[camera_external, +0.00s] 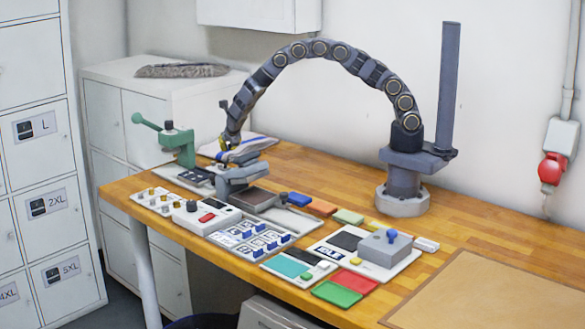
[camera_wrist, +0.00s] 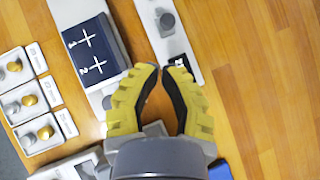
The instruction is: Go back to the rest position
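My gripper (camera_external: 229,143) is at the far left end of my arched arm in the external view. It is low over the back of the table, near the folded grey cloth and the grey press. In the wrist view its yellow fingers (camera_wrist: 161,74) stand a little apart with dark inner pads facing each other. I see nothing held between them. A white strip with a grey knob (camera_wrist: 166,22) and a dark blue pad with white crosses (camera_wrist: 95,50) lie below and beyond the fingertips. The exact height above them is unclear.
A green lever press (camera_external: 177,142) stands left of the gripper, and a grey press (camera_external: 238,178) is just in front. A folded cloth (camera_external: 250,146) lies close by. Several plates and pads cover the table's front. A dark post (camera_external: 447,85) rises beside my base. Bare wood (camera_external: 480,225) lies right.

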